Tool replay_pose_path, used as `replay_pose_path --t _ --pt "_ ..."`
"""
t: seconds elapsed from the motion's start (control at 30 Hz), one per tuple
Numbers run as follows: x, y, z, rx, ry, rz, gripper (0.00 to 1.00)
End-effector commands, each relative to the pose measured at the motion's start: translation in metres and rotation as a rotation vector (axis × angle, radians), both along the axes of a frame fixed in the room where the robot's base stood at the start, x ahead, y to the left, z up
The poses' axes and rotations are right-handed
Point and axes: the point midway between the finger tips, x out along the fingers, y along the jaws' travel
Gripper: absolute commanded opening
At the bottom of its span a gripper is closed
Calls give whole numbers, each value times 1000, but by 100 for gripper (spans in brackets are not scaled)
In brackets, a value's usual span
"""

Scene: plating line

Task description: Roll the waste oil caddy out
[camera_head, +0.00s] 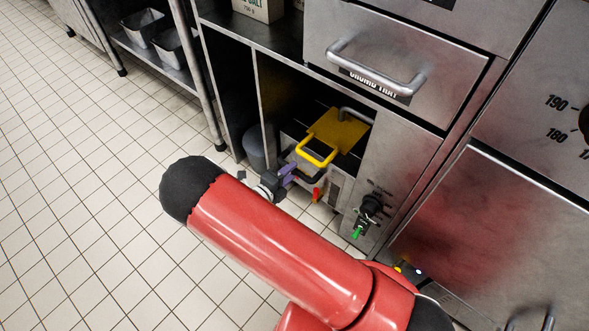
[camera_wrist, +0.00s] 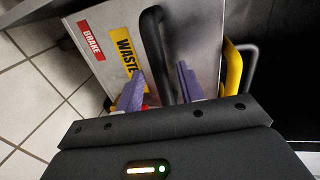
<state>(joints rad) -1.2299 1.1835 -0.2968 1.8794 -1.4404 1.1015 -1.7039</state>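The waste oil caddy (camera_head: 337,185) stands low inside an open cabinet bay, a steel box with a yellow top piece and a yellow loop handle (camera_head: 318,152). Its steel face shows in the wrist view (camera_wrist: 106,66) with a yellow WASTE label (camera_wrist: 126,50) and a red BRAKE label (camera_wrist: 91,40). A small red lever (camera_head: 317,194) sits low at its front. A black bar handle (camera_wrist: 155,45) runs along the face. My gripper (camera_head: 288,172) is at the caddy's front, its purple fingers apart around the line of the black bar in the wrist view (camera_wrist: 160,78). Contact cannot be told.
A steel drawer (camera_head: 400,55) with a bar handle overhangs the bay. A control panel (camera_head: 385,170) with a black knob and green lever stands right of the caddy. A grey bin (camera_head: 258,147) is left. The tiled floor (camera_head: 100,180) in front is clear.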

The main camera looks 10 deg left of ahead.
Motion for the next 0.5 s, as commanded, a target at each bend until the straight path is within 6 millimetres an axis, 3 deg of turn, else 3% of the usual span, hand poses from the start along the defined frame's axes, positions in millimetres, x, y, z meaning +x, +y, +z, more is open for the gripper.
replay_pose_path --t 0.2,0.5 --pt "19 -11 -5 2 -1 -1 38" --pt "22 -13 -5 3 -1 -2 38"
